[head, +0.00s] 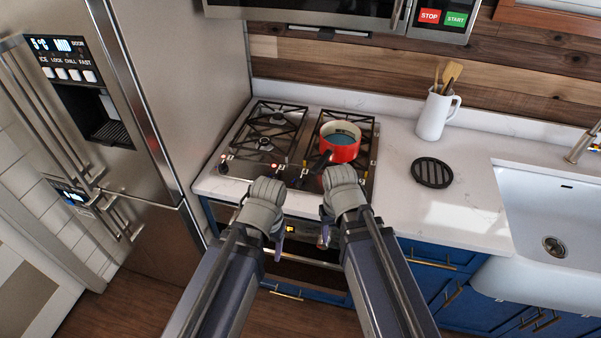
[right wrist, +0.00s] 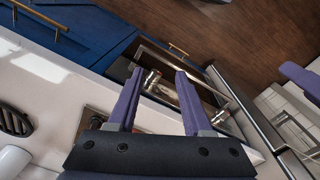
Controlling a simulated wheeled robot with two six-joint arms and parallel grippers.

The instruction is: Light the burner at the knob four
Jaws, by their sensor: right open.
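The stove's black-grated cooktop (head: 240,150) stands against the back counter, and no flame is visible on it. I cannot pick out knob four with certainty. A red pot (head: 341,152) with a dark handle sits on the right-hand burners. My right gripper (head: 325,238) points down in front of the stove, and in the right wrist view its purple fingers (right wrist: 155,100) are apart and empty. My left gripper (head: 276,248) is beside it, its jaws unclear.
A round black trivet (head: 432,172) and a white utensil jug (head: 436,115) stand on the counter right of the stove. A white sink (head: 550,225) is further right. The steel fridge (head: 160,130) borders the left side.

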